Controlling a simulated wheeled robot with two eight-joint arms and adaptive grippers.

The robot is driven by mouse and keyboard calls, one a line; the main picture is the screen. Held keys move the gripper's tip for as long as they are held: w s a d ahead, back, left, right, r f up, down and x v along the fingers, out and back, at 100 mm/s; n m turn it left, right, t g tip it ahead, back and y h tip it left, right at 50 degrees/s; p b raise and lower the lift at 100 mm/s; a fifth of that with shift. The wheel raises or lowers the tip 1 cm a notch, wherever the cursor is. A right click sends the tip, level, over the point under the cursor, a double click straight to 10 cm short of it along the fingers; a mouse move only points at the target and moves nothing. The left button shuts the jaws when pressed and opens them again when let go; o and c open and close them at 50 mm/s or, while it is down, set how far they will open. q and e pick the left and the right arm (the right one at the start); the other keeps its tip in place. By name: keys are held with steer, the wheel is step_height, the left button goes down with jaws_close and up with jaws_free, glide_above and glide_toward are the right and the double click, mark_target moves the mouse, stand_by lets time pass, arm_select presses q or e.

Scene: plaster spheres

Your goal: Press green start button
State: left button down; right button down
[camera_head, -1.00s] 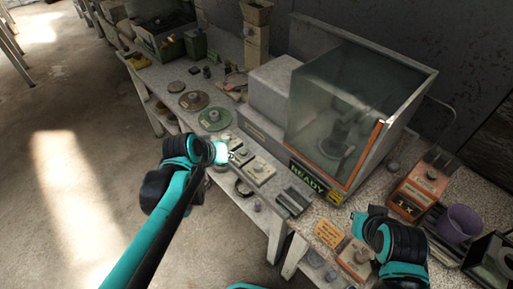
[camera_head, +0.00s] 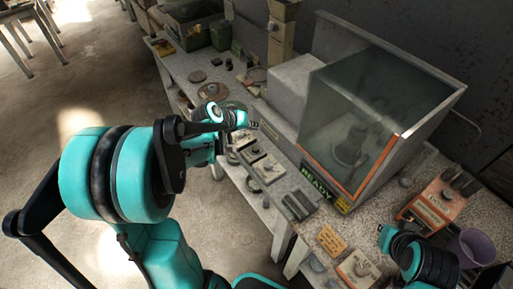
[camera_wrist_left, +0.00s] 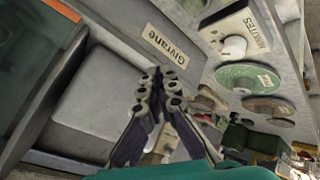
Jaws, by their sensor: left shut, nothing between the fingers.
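My left gripper (camera_head: 252,125) is over the bench edge, left of the grey machine (camera_head: 292,82) with the glass hood. I cannot make out a green start button for sure. Small control boxes (camera_head: 267,168) line the bench front, and a lit READY sign (camera_head: 317,184) is on the machine. My right gripper (camera_head: 384,234) is at the lower right; its fingers are too small to judge.
A box marked MINUTES with a white knob (camera_wrist_left: 234,46) and a flat green disc (camera_wrist_left: 248,77) show in the left wrist view. An orange device (camera_head: 433,203) and a purple cup (camera_head: 474,247) stand at the right. Open floor lies left of the bench.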

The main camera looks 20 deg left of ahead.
mark_target(254, 149)
arm_select(q)
steer(key=shift+f, duration=0.1)
arm_select(e)
steer(key=shift+f, duration=0.1)
